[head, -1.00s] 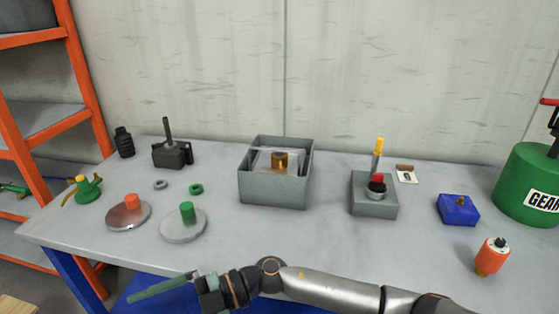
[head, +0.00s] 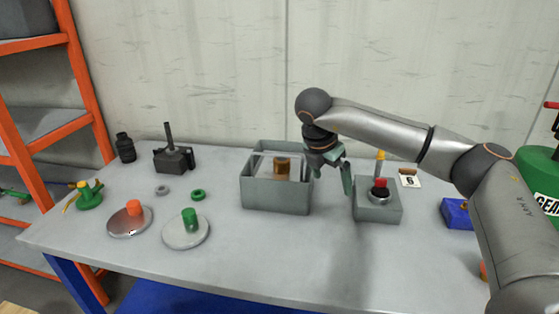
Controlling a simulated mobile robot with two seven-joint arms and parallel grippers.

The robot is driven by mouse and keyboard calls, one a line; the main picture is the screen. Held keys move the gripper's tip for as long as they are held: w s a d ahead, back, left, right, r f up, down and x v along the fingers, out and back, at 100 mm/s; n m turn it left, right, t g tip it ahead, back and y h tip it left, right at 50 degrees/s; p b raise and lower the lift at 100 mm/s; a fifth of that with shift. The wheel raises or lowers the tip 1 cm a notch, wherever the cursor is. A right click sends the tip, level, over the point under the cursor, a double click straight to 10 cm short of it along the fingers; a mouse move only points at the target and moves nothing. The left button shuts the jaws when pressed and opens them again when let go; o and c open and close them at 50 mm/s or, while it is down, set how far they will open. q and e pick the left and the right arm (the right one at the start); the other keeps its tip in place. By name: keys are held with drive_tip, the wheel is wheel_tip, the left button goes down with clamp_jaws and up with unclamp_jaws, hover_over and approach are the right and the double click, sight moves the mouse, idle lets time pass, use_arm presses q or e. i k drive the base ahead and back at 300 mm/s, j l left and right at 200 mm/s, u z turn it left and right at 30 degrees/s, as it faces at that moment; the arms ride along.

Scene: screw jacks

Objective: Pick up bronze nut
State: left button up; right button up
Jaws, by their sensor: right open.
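The bronze nut (head: 282,168) stands inside the grey open-topped box (head: 276,194) in the middle of the table. My right gripper (head: 332,184) is open and empty. Its fingers point down beside the right wall of the box, between the box and the grey block with the red-topped part. In the picture it is to the right of the nut and apart from it. My left gripper is not in view.
The grey block (head: 377,208) with a red-topped part and a yellow-tipped rod stands close right of my gripper. Green (head: 190,225) and orange (head: 133,210) pieces on round plates are at left. A dark screw jack (head: 174,158) stands behind them. The front middle is clear.

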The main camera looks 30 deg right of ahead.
sight(281, 166)
drive_tip(key=i, duration=0.9)
